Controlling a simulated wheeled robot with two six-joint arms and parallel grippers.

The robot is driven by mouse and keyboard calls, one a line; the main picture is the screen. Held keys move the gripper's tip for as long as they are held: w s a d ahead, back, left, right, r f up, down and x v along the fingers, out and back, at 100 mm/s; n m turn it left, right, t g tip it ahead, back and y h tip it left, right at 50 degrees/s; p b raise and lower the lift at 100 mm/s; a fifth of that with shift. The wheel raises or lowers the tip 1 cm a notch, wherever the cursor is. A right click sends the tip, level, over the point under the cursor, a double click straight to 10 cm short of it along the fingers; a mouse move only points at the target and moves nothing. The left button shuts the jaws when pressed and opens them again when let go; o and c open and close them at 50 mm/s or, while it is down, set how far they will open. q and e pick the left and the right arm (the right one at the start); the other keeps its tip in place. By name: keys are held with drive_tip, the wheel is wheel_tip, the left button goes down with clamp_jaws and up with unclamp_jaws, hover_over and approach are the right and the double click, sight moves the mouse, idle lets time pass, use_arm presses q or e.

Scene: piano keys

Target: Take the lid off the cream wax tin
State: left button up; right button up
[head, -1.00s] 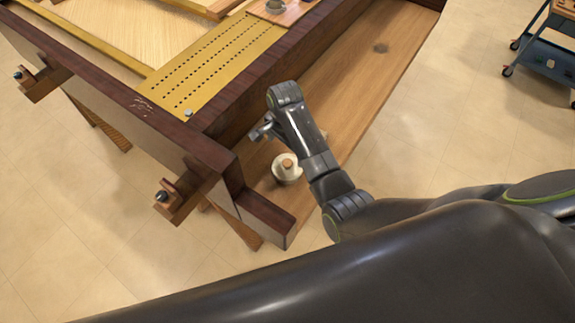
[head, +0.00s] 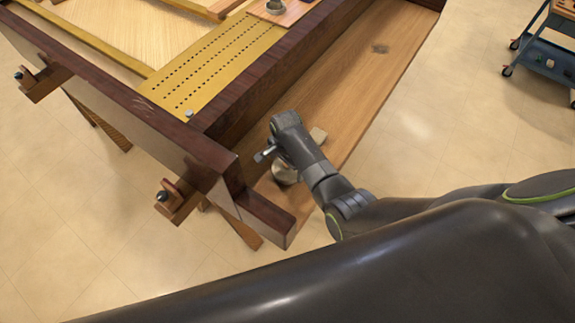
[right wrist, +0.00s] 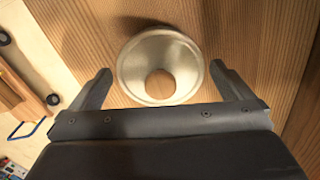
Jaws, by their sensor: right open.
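The cream wax tin (head: 284,174) stands on the wooden plank at the near end of the piano frame, partly hidden behind my right gripper in the head view. In the right wrist view the tin (right wrist: 132,72) shows from above as a pale round shape with a brown, knob-like round centre (right wrist: 160,84). My right gripper (head: 266,154) is over the tin. My left gripper is not in view.
The plank (head: 365,85) runs bare toward the far end. The dark piano rim (head: 240,98) rises left of the plank. A blue cart (head: 548,62) stands at the far right.

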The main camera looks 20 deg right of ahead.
drive_tip(key=c, duration=0.7)
